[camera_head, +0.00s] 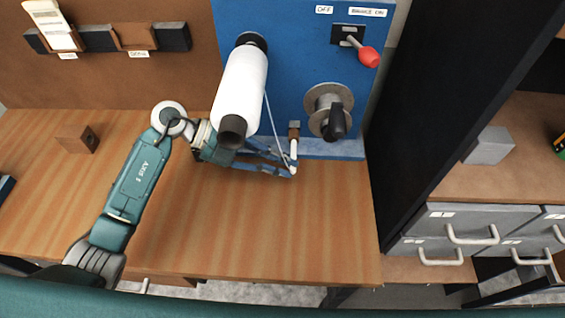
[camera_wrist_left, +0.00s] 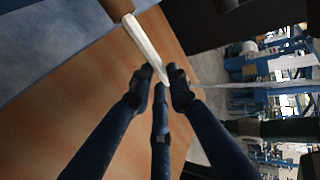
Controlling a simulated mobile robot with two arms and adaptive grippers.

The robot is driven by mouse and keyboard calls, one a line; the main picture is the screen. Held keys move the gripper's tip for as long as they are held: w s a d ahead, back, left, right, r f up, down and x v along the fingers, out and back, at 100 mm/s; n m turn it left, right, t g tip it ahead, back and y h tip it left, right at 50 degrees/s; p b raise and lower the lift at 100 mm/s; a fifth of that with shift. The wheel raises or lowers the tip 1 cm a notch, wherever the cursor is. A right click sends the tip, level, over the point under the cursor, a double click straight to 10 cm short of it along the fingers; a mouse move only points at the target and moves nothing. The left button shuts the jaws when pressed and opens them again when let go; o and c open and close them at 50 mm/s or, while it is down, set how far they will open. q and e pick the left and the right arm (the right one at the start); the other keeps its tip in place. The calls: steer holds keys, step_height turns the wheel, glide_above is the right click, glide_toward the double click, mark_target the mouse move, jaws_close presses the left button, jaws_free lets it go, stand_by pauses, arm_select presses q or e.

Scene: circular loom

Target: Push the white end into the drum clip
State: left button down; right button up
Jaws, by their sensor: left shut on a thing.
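My left gripper (camera_head: 291,170) reaches in from the left, low in front of the blue panel. It is shut on the white end (camera_head: 294,152), which stands up from the fingertips. In the left wrist view the white end (camera_wrist_left: 147,45) runs from between the fingertips (camera_wrist_left: 162,82) to a small brown piece (camera_wrist_left: 117,7). That brown piece (camera_head: 294,126) also shows in the head view, just above the white end; I cannot tell whether they touch. Right of it is a metal drum (camera_head: 321,98) with a black knob. I cannot tell which part is the clip. My right gripper is not in view.
A white spool (camera_head: 241,85) juts from the blue panel (camera_head: 290,50) above my left gripper, with a thin thread running down to the fingertips. A red-knobbed lever (camera_head: 368,56) is at upper right. A black post (camera_head: 430,90) stands right. The front of the wooden table (camera_head: 280,230) is clear.

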arm_select(q)
steer(key=shift+w, duration=0.25)
steer(key=shift+w+b, duration=0.6)
steer(key=shift+w, duration=0.15)
steer(key=c, duration=1.6)
jaws_free()
steer(key=shift+w, duration=0.1)
steer(key=v, duration=1.2)
